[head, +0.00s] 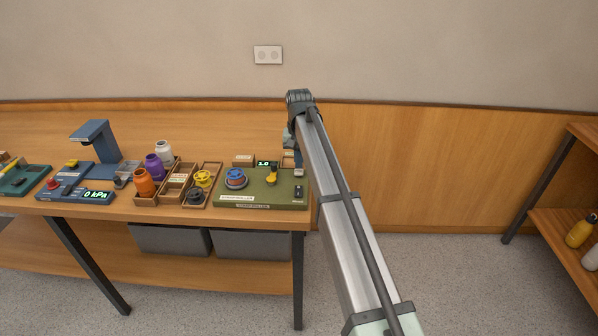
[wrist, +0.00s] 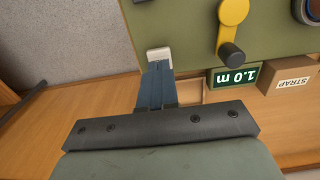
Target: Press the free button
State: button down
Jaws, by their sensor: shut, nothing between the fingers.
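The olive-green panel (head: 255,198) lies at the table's right end. Its fittings include a yellow lever with a black knob (head: 272,177), a blue-and-red dial (head: 236,178) and a black switch (head: 298,191). A small pale block, which looks like a button (wrist: 158,54), sits by the panel's edge; I read no "free" label on it. My gripper (wrist: 156,68) is shut and empty, its blue fingertips right at this pale block. I cannot tell whether they touch it. In the head view, my arm partly hides my gripper (head: 299,166).
A green display reading 1.0 m (wrist: 234,77) and a STRAP box (wrist: 287,76) stand beside the panel. Wooden trays with bottles (head: 146,184) and a blue gauge station (head: 75,195) are farther left. The floor right of the table is clear.

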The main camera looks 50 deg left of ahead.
aim_at(299, 171)
jog(key=shift+f, duration=0.2)
dwell(0.6)
jog(key=shift+f, duration=1.2)
dwell(0.3)
jog(key=shift+r, duration=1.35)
jog(key=shift+r, duration=2.5)
